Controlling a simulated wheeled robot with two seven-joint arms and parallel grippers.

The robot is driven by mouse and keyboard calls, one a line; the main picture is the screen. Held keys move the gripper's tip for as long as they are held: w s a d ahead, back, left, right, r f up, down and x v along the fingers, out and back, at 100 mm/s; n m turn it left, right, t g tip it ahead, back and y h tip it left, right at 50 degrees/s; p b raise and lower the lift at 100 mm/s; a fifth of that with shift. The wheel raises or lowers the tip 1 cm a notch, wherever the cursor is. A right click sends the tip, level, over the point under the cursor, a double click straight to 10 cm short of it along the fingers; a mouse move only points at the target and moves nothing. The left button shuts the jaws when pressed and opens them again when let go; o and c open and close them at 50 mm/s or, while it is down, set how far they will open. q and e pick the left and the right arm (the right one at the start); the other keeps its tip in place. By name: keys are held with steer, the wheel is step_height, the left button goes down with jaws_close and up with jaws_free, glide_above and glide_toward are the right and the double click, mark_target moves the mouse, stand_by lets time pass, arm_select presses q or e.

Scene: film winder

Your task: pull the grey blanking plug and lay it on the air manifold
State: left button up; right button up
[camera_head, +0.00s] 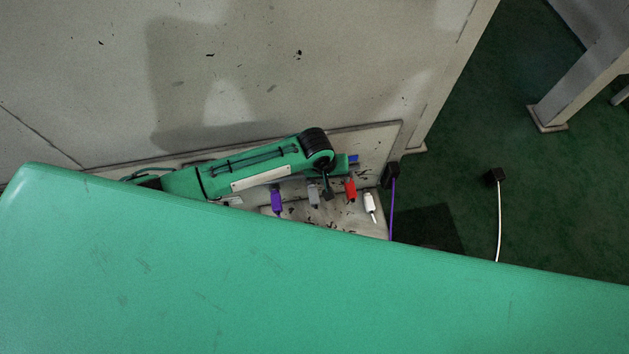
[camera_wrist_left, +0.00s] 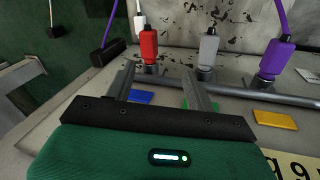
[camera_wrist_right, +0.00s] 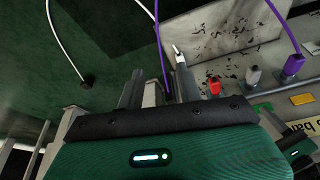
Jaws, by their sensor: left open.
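The grey blanking plug (camera_head: 313,196) stands on the air manifold between the purple and red plugs. In the left wrist view the plug (camera_wrist_left: 208,48) is upright on the manifold's grey bar (camera_wrist_left: 235,92), beyond the right-hand finger. My left gripper (camera_head: 328,190) is open and empty; it also shows in the left wrist view (camera_wrist_left: 162,72). It is close to the row, with the red plug (camera_wrist_left: 149,45) beyond the gap between its fingers. My right gripper (camera_wrist_right: 157,82) is open and empty, off to the side of the row. It is hidden in the head view.
A purple plug (camera_wrist_left: 275,58) with a hose stands beside the grey one. A white plug (camera_head: 369,203) is past the red one. Blue (camera_wrist_left: 140,97) and yellow (camera_wrist_left: 276,120) tags lie along the bar. A purple hose and a white hose (camera_head: 499,220) hang nearby.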

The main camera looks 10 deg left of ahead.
mark_target(315, 198)
arm_select(q)
steer(key=s+a+n+g+y+b, duration=0.1)
steer(key=s+a+n+y+b, duration=0.15)
steer(key=a, duration=0.25)
arm_select(e)
steer(key=w+a+v, duration=0.1)
steer(key=v, duration=0.7)
arm_select(q)
steer(key=f+b, duration=0.1)
steer(key=f, duration=0.2)
steer(key=f+b, duration=0.1)
steer(key=f, duration=0.3)
steer(key=f+b, duration=0.1)
steer(key=f, duration=0.3)
steer(key=shift+w+b, duration=0.35)
steer(key=shift+w, duration=0.05)
steer(key=shift+f, duration=0.6)
arm_select(e)
steer(key=w+a+t+y, duration=0.2)
steer(key=w+a+t, duration=0.2)
steer(key=a+t, duration=0.1)
steer(key=shift+a+f+n+y, duration=0.3)
steer(key=shift+f+n, duration=0.05)
steer(key=shift+n, duration=0.05)
